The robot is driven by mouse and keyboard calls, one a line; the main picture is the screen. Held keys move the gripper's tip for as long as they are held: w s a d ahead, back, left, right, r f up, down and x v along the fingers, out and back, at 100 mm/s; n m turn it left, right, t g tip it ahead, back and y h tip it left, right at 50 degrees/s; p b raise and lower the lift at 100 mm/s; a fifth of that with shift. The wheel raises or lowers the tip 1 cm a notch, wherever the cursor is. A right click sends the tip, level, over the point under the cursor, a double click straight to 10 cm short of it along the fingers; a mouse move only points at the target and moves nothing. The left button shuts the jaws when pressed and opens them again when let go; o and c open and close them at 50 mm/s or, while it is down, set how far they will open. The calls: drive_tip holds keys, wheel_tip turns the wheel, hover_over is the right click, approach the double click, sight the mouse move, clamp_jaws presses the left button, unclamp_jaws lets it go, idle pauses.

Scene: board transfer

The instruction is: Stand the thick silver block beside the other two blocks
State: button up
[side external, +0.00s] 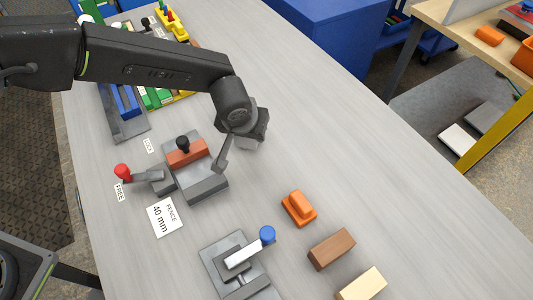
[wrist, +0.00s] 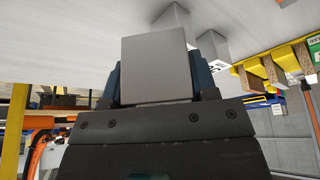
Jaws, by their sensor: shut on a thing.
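My gripper (wrist: 156,82) is shut on a thick silver block (wrist: 154,68), whose flat grey face fills the space between the dark fingers in the wrist view. Two other grey blocks (wrist: 174,22) (wrist: 212,46) stand on the table beyond it in that view, close to the held block in the picture. I cannot tell whether the held block touches them or the table. In the side view my gripper (side external: 250,130) is low over the table, right of the grey fixture, and largely hidden by my wrist. I cannot clearly separate the grey blocks there.
A grey fixture (side external: 208,186) with a reddish-brown piece (side external: 188,153) stands left of my gripper. A blue-knobbed clamp (side external: 237,258), an orange piece (side external: 298,208), a brown block (side external: 332,248) and a cream block (side external: 362,284) lie nearer the camera. The table right of my gripper is clear.

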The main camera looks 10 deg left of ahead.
hover_over(268, 158)
drive_tip(key=s, duration=0.1)
wheel_tip(268, 158, down, 3)
drive_tip(key=shift+s+r, duration=0.15)
drive_tip(key=shift+f, duration=2)
drive_tip(key=o, duration=1.1)
drive_tip(key=shift+f, duration=0.15)
drive_tip(key=v, duration=1.2)
